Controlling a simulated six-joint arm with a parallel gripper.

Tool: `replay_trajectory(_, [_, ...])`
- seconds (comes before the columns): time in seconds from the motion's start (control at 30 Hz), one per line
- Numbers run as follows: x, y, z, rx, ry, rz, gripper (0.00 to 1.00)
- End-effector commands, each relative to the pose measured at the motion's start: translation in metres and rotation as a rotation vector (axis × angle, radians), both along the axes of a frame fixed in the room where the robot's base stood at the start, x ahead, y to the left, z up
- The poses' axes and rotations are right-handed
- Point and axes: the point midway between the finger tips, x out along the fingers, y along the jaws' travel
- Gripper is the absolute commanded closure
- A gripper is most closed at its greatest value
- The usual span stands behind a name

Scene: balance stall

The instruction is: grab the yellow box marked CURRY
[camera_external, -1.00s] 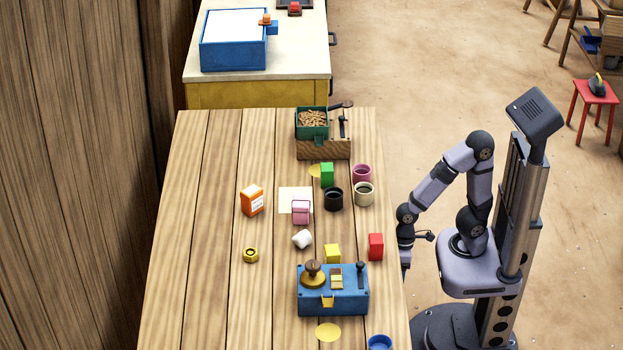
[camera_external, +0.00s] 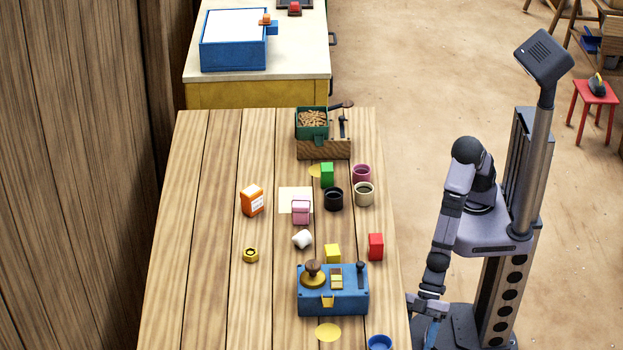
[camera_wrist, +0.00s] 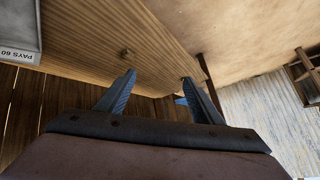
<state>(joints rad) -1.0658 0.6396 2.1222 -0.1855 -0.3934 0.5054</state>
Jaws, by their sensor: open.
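A small yellow box (camera_external: 332,253) stands on the wooden table just behind the blue box with the brass knob; no lettering can be read on it from here. My gripper (camera_external: 428,318) hangs low beside the table's right edge, apart from the yellow box and to its lower right. In the wrist view my gripper (camera_wrist: 160,88) shows two blue fingers spread apart with nothing between them. The yellow box does not show in the wrist view.
The blue box (camera_external: 348,301) stands in front of the yellow box. A red box (camera_external: 376,247) is to its right and a white piece (camera_external: 302,239) to its left. Pink box (camera_external: 301,212), black cup (camera_external: 333,199) and orange box (camera_external: 252,200) stand farther back.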

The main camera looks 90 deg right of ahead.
Motion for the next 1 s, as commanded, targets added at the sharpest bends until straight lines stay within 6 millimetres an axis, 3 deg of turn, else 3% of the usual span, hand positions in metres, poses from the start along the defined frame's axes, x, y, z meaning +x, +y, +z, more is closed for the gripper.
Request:
replay_trajectory(0.03, [-0.013,0.020,0.031,0.050,-0.009,0.045,0.39])
replay_trajectory(0.2, [-0.053,0.070,0.078,0.211,-0.020,0.162,0.39])
replay_trajectory(0.37, [-0.086,0.101,0.119,0.338,-0.014,0.245,0.39])
replay_trajectory(0.47, [-0.087,0.114,0.155,0.429,-0.029,0.239,0.39])
replay_trajectory(0.63, [-0.019,0.102,0.207,0.534,-0.140,0.043,0.39])
replay_trajectory(0.77, [0.045,0.073,0.253,0.586,-0.252,-0.149,0.39])
replay_trajectory(0.87, [0.100,0.032,0.294,0.612,-0.363,-0.339,0.39])
replay_trajectory(1.0, [0.168,-0.053,0.347,0.604,-0.529,-0.643,0.39])
